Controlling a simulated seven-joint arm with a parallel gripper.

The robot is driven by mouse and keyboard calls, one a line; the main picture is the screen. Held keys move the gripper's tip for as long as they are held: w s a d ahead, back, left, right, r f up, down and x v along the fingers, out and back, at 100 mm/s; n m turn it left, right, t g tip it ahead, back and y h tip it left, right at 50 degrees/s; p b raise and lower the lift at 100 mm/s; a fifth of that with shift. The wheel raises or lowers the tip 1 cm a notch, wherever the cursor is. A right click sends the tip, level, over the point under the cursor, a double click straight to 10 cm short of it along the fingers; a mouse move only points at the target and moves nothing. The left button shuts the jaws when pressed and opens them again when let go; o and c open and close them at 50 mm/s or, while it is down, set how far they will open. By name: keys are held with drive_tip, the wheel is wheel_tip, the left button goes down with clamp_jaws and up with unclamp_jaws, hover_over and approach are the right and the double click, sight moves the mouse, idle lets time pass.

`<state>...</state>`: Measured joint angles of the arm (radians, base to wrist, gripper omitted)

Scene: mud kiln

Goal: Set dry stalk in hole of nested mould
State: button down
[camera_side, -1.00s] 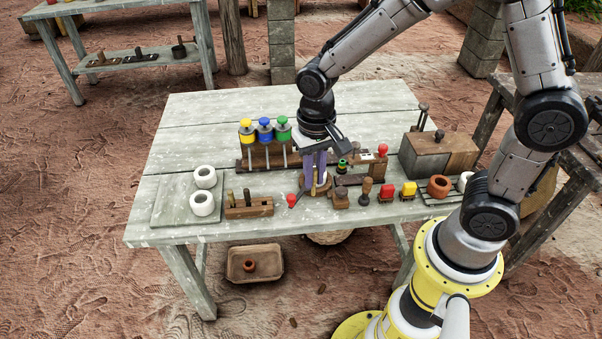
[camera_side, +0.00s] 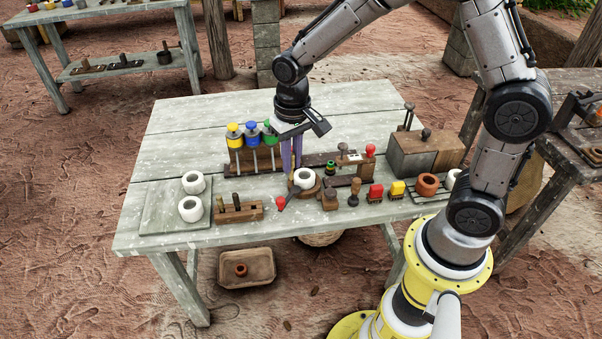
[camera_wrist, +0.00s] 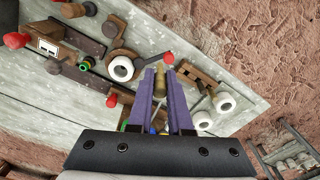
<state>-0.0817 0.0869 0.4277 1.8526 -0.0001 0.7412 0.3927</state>
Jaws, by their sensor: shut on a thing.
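My gripper (camera_side: 291,160) has purple fingers pointing down over the middle of the table. In the wrist view its fingers (camera_wrist: 160,78) are shut on a short tan stalk (camera_wrist: 160,86). The side view does not show the stalk clearly. A white ring with a dark hole sits on a round wooden base and looks like the nested mould (camera_side: 304,178). In the wrist view the mould (camera_wrist: 121,68) is left of the fingers, apart from them. My gripper is behind and slightly left of it in the side view.
A wooden block with upright pegs (camera_side: 238,213) and two white rings (camera_side: 190,209) are at left. A red-tipped tool (camera_side: 282,203) lies beside the mould. Stamps (camera_side: 355,192) line the front right.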

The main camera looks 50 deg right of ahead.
drive_tip(key=w+d+f+m, duration=0.1)
drive_tip(key=w+d+f, duration=0.2)
drive_tip(key=d+f, duration=0.5)
drive_tip(key=shift+w+d+m, duration=0.35)
drive_tip(key=shift+d+m, duration=0.05)
drive_tip(key=shift+d, duration=0.8)
drive_tip(key=shift+f, duration=2.2)
idle(2.0)
drive_tip(key=shift+c, duration=1.4)
unclamp_jaws()
drive_tip(key=shift+r, duration=0.1)
